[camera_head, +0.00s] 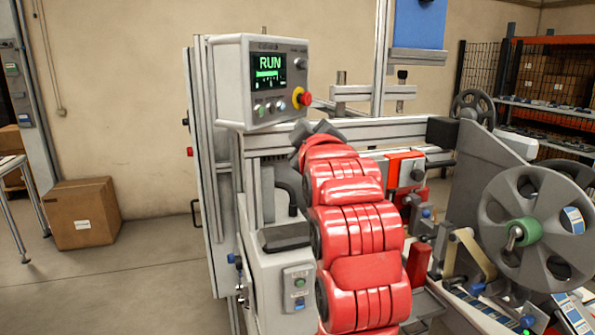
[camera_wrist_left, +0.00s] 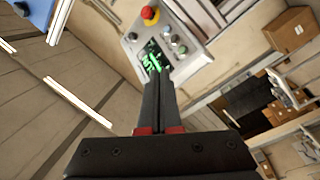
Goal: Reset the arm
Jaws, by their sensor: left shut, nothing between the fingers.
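My red left arm (camera_head: 356,230) rises through the middle of the head view and reaches toward the control box. My left gripper (camera_head: 318,130) is at its far end, just below the box, mostly hidden behind the arm. In the left wrist view the two dark fingers of my left gripper (camera_wrist_left: 160,85) are together with nothing between them. They point at the grey control box (camera_wrist_left: 185,62); whether they touch it I cannot tell. The control box (camera_head: 232,85) has a green RUN screen (camera_head: 268,70) and a red button (camera_head: 304,98) on yellow. My right gripper is not in view.
A tape reel (camera_head: 530,232) with a green hub is on the machine at right. A small switch box (camera_head: 298,287) is left of my arm. A cardboard box (camera_head: 82,215) stands on the floor at left, with open floor around it. Orange shelving (camera_head: 560,90) is behind.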

